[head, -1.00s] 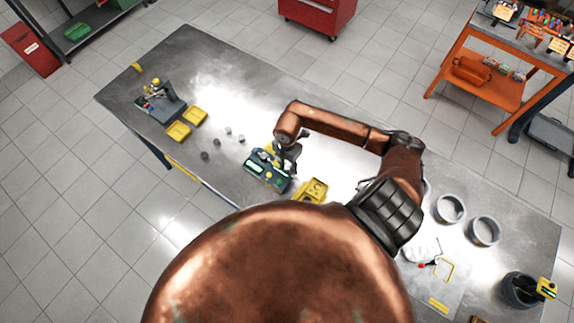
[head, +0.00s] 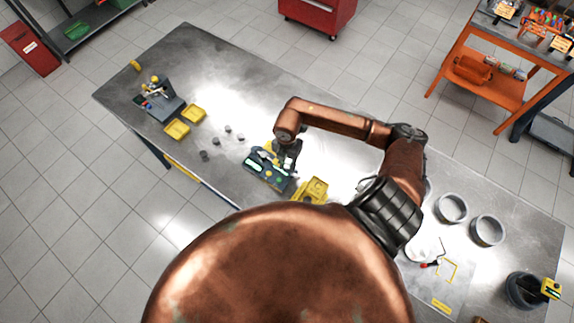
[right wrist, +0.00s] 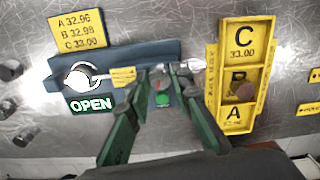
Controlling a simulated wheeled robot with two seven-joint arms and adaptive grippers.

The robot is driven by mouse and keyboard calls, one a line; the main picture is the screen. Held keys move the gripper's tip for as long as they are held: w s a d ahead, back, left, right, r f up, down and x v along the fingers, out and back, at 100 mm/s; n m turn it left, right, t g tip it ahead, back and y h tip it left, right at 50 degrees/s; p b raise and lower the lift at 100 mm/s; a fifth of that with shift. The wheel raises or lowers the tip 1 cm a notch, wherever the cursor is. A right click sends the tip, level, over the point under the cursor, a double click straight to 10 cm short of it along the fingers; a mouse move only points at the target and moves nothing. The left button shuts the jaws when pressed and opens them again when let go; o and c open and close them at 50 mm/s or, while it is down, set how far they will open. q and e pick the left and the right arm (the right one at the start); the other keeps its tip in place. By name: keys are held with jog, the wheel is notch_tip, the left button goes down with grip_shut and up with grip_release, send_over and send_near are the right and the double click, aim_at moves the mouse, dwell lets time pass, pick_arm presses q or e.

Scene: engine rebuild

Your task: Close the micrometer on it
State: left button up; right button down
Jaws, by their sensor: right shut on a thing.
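The micrometer (right wrist: 82,76) lies along a dark blue stand, with a pale C-shaped frame at the left. Its display (right wrist: 91,104) reads OPEN. The stand also shows in the head view (head: 258,176), near the middle of the bench. My right gripper (right wrist: 162,80) is over the right part of the stand, its green fingers around the micrometer's thimble end, with a yellow tag between it and the frame. The fingers hide part of the shaft. I cannot tell whether a part sits in the frame's gap. My left gripper is not in view.
A yellow tray (right wrist: 213,112) marked C and A stands right of the stand. A yellow card (right wrist: 76,31) lists A, B and C sizes. Several small grey cylinders (head: 228,129) stand on the bench (head: 235,80) left of the stand. Two grey rings (head: 487,230) lie far right.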

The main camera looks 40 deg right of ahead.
aim_at(287, 165)
jog(key=shift+f+n+b, duration=0.15)
jog(key=shift+n+b, duration=0.6)
jog(key=shift+n, duration=0.25)
jog(key=n+b, duration=1.5)
jog(key=shift+d, duration=0.1)
jog(key=shift+n+b, duration=1.95)
jog(key=shift+n, duration=0.45)
jog(key=shift+r, duration=0.2)
jog(key=c, duration=1.7)
grip_release()
notch_tip(287, 165, up, 12)
